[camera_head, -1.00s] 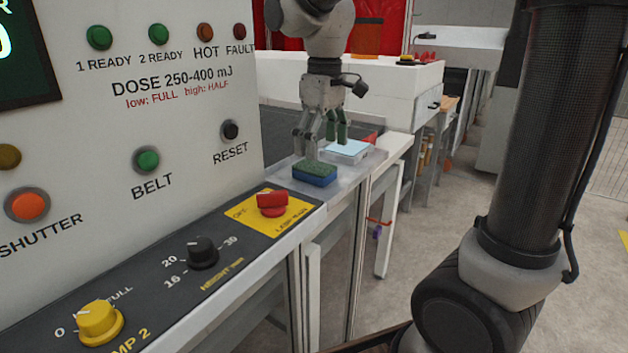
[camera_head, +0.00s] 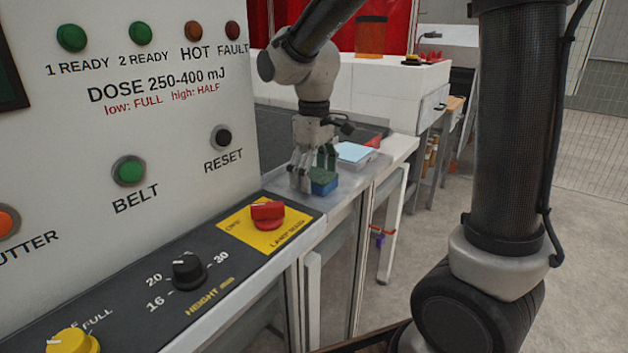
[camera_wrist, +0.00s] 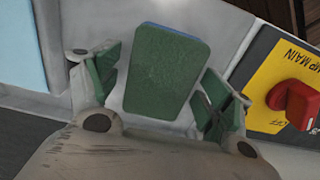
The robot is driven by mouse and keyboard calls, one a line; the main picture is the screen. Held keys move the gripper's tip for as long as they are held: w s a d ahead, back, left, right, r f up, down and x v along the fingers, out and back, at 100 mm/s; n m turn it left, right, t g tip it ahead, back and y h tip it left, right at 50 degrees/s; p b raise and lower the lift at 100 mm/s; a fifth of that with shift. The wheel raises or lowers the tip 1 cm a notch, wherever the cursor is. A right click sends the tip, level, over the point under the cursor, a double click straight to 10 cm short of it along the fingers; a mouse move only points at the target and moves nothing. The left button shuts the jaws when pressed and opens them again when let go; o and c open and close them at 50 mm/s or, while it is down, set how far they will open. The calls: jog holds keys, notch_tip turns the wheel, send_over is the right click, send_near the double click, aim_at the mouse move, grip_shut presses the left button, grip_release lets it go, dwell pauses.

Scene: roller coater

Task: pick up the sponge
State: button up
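The sponge (camera_head: 322,182), green on top and blue below, lies on the grey metal surface past the end of the control panel. In the wrist view the sponge (camera_wrist: 166,72) shows its green top and reaches in between the two fingers. My gripper (camera_head: 314,170) is down at the sponge in the head view, with its fingers partly in front of it. In the wrist view my gripper (camera_wrist: 160,95) is open, with one green-padded finger on each side and gaps to the sponge. Whether the fingertips touch the surface is hidden.
A pale blue sheet (camera_head: 352,151) lies just beyond the sponge; its edge shows in the wrist view (camera_wrist: 18,45). The red switch (camera_head: 267,214) on its yellow plate (camera_head: 240,224) stands close on the near side. The panel wall (camera_head: 180,110) rises at left.

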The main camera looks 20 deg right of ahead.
aim_at(314, 173)
jog(key=c, duration=0.5)
notch_tip(314, 173, up, 10)
dwell(0.4)
jog(key=shift+c, duration=0.7)
